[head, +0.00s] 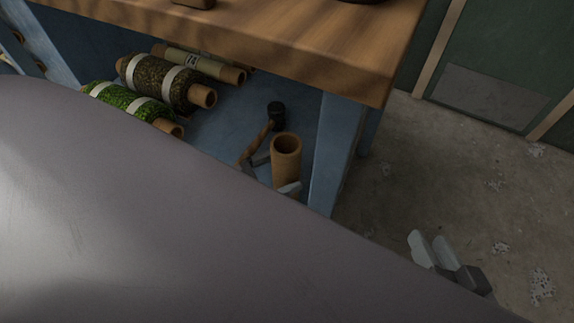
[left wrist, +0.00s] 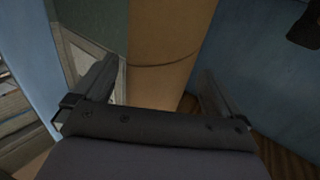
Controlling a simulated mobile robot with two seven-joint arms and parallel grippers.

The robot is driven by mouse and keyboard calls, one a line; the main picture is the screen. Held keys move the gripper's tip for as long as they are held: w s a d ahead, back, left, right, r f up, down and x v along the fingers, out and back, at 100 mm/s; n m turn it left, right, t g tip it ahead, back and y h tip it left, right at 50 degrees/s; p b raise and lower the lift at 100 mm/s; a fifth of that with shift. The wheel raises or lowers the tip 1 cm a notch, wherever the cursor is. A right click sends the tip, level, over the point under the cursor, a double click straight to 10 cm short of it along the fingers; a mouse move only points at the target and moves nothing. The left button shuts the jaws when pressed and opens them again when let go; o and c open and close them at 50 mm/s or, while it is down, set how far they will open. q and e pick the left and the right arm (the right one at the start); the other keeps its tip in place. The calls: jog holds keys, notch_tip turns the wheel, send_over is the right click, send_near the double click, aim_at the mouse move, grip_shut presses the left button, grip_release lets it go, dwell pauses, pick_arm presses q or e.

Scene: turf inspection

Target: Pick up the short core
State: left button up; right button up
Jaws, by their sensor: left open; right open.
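The short core (head: 286,160), a plain brown hollow tube, stands upright on the blue lower shelf near the table's front leg. My left gripper (head: 276,174) is open low at the core, one finger on either side; most of its arm is hidden behind my own grey link. In the left wrist view the core (left wrist: 165,45) fills the space between the two open fingers (left wrist: 156,72). Whether the fingers touch it I cannot tell. My right gripper (head: 435,250) is open and empty over the concrete floor at the lower right.
A mallet (head: 276,113) with a dark head and wooden handle lies just behind the core. Turf rolls on cores (head: 157,82) lie on the shelf to the left, one green (head: 125,100). The wooden tabletop (head: 330,45) overhangs the shelf. A blue leg (head: 337,145) stands right of the core.

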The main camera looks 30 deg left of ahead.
pick_arm(q)
jog(key=x, duration=0.3)
jog(key=shift+w+d+b, duration=0.15)
jog(key=shift+d+b, duration=0.05)
jog(key=shift+b, duration=0.15)
jog(key=shift+r, duration=0.1)
jog(key=c, duration=1.2)
jog(key=shift+r, duration=0.1)
